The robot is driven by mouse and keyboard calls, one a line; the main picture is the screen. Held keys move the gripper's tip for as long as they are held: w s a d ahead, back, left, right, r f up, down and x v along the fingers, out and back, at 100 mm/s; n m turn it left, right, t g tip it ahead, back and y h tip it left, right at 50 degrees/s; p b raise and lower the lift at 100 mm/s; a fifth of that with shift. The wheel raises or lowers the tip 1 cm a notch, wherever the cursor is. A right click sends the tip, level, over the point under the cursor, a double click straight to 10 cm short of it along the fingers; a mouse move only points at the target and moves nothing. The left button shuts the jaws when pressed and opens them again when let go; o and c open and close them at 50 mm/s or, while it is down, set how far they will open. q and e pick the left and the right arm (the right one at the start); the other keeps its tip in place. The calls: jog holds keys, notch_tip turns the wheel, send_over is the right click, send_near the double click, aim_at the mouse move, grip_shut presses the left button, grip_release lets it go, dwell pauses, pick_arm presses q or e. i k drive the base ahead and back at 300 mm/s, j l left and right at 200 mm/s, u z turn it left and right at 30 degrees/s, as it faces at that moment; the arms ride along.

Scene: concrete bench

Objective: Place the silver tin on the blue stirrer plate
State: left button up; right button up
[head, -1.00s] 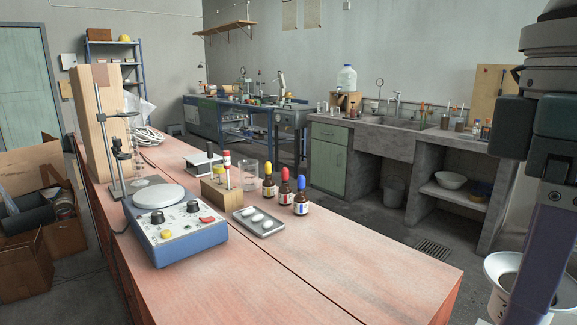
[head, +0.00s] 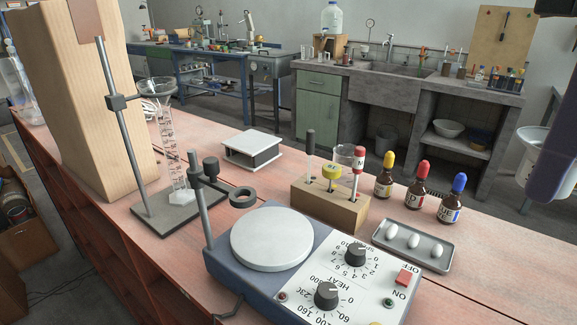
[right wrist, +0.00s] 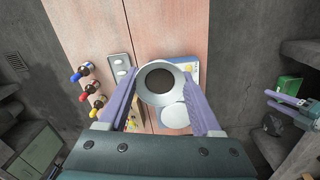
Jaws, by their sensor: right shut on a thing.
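The silver tin (head: 528,172) is at the right edge of the head view, partly behind my purple right finger (head: 560,150). In the right wrist view the tin (right wrist: 160,100) shows its round pale rim and dark inside. My right gripper (right wrist: 160,78) is shut on it, one finger on each side. The blue stirrer (head: 222,275) stands on the bench with a bare round white plate (head: 272,240). In the head view the tin is held well right of the plate. My left gripper (right wrist: 288,103) shows small at the right of the wrist view; its opening is unclear.
Left of the plate stand a rod stand (head: 165,212) and a ring clamp (head: 243,197). A wooden block (head: 330,207) with tools, dropper bottles (head: 415,190) and a tray (head: 405,262) are behind and right of the stirrer.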

aim_at(272, 232)
jog(key=i+j, duration=0.1)
jog(key=j, duration=0.25)
jog(key=i+j+z, duration=0.1)
jog(key=j, duration=0.25)
jog(key=i+j, duration=0.15)
jog(key=j, duration=0.2)
jog(key=i+j, duration=0.1)
jog(key=j, duration=0.25)
jog(key=z, duration=0.05)
